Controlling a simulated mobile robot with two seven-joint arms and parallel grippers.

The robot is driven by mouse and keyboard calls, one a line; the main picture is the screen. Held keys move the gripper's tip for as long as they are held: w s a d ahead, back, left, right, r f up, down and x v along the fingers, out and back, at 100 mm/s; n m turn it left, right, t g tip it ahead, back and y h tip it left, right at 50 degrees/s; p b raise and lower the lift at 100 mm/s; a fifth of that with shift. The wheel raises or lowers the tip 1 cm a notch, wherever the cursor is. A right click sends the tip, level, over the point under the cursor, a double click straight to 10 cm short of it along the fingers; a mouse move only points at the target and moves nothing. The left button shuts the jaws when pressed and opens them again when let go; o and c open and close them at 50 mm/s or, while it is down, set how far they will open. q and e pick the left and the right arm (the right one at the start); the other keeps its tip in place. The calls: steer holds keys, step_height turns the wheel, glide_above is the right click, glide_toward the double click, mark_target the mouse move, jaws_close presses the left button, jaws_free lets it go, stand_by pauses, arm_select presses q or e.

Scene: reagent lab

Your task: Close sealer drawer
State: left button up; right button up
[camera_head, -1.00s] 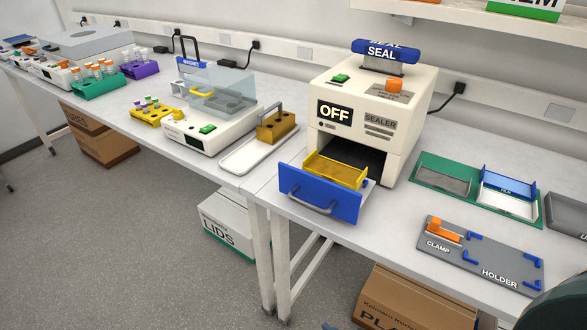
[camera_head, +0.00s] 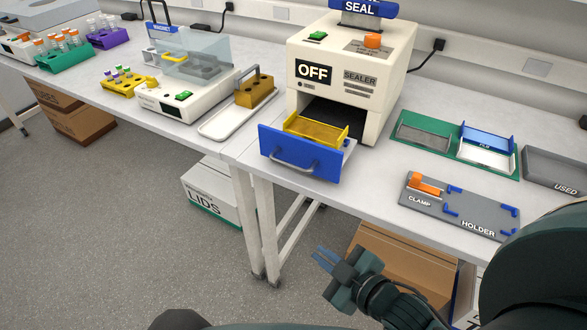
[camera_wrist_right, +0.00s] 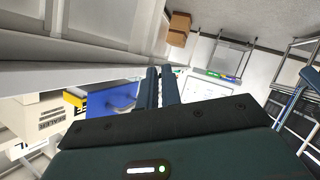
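The sealer (camera_head: 352,82) is a cream box on the bench with an OFF display. Its drawer (camera_head: 300,152) is pulled out at the front, with a blue front panel, a grey handle and a yellow tray inside. The dark opening shows behind the tray. The blue front also shows in the right wrist view (camera_wrist_right: 108,100). My right gripper (camera_head: 323,260) is below and in front of the bench edge, apart from the drawer. Its fingers are close together with nothing between them; they also show in the right wrist view (camera_wrist_right: 160,82). My left gripper is out of view.
A green tray holder (camera_head: 405,147) and a grey clamp plate (camera_head: 455,222) lie right of the sealer. A white tray (camera_head: 215,127) with a yellow block lies left of it. Boxes stand under the bench. The floor before the drawer is clear.

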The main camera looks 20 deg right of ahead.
mark_target(323, 126)
steer(key=r+n, duration=0.1)
steer(key=w+r+n+t, duration=0.1)
steer(key=r+n, duration=0.1)
steer(key=d+r+n+y, duration=0.1)
steer(key=r, duration=0.1)
steer(key=shift+w+n, duration=0.15)
steer(key=shift+n, duration=0.15)
jaws_close()
step_height(323, 126, up, 8)
steer(key=f+n+t+y, duration=0.1)
steer(key=n+t+y, duration=0.15)
steer(key=n, duration=0.45)
steer(key=w+a+g+p, duration=0.1)
steer(key=w+a, duration=0.1)
steer(key=w, duration=0.9)
steer(key=shift+w+a+f+n+y+p, duration=0.25)
steer(key=shift+a+n+y+p, duration=0.1)
steer(key=shift+y, duration=0.1)
steer(key=w+d, duration=0.3)
steer(key=d, duration=0.1)
steer(key=w+d+b, duration=0.1)
steer(key=w+d, duration=0.6)
steer(key=d, duration=0.1)
steer(key=shift+w+d+b, duration=0.35)
steer(key=shift+w, duration=0.05)
steer(key=shift+d, duration=0.15)
